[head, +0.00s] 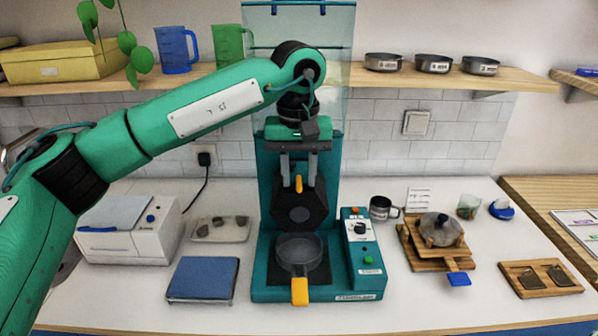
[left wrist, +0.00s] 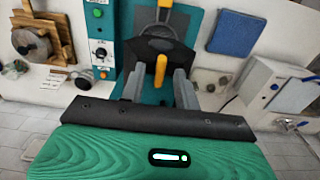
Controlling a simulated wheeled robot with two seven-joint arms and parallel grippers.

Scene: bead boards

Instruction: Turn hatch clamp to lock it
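A teal machine (head: 268,190) stands in the middle of the counter, with a black block (head: 298,213) on its front. A short orange lever (head: 299,184), which looks like the hatch clamp, sticks up above this block. It also shows as an orange lever in the left wrist view (left wrist: 160,70). My left gripper (head: 299,180) points down at the machine, one grey finger on each side of the lever. In the left wrist view gaps show between the fingers and the lever, so the gripper is open. My right gripper is not in view.
A dark pan (head: 300,252) with a yellow handle sits on the machine's base, below the block. A control panel (head: 360,255) is at its right. A blue pad (head: 203,279) and white box (head: 130,232) lie left, a wooden stand (head: 418,254) right. A shelf (head: 190,80) runs behind.

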